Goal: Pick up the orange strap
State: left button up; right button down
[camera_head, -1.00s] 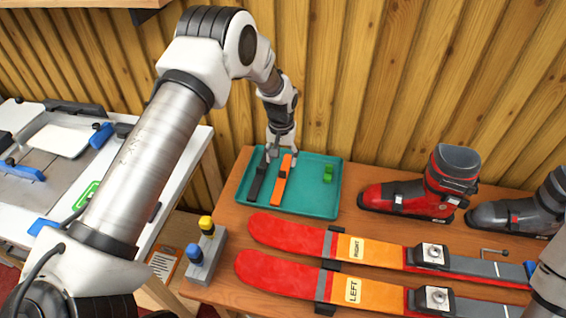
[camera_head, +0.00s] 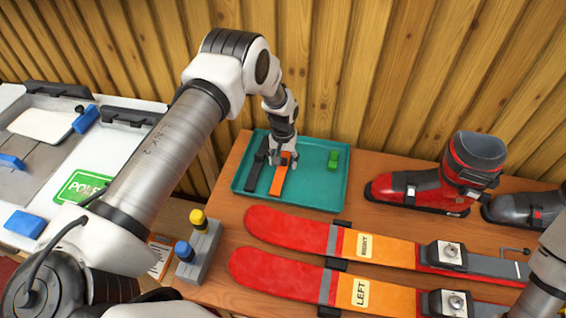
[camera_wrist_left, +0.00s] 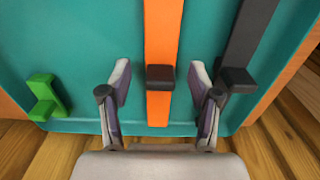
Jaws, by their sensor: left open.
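The orange strap (camera_head: 278,180) lies in the teal tray (camera_head: 318,198), beside a black strap (camera_head: 256,172). In the left wrist view the orange strap (camera_wrist_left: 163,40) runs lengthwise between the fingers, with a dark block (camera_wrist_left: 160,77) across it. My left gripper (camera_head: 283,160) is over the far part of the strap. In the left wrist view my left gripper (camera_wrist_left: 163,90) is open, one finger on each side of the strap, and holds nothing. Part of the strap is hidden behind the gripper in the head view. My right gripper is not in view.
A green piece (camera_head: 333,160) lies at the tray's right. The black strap (camera_wrist_left: 243,45) is close to one finger. Two red and orange skis (camera_head: 285,228) lie in front, a red boot (camera_head: 425,185) to the right. A grey stand with yellow and blue knobs (camera_head: 200,245) is near left.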

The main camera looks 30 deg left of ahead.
pick_arm(q)
jog(key=shift+w+f, duration=0.1)
jog(key=shift+f, duration=0.25)
jog(key=shift+r, duration=0.1)
grip_shut()
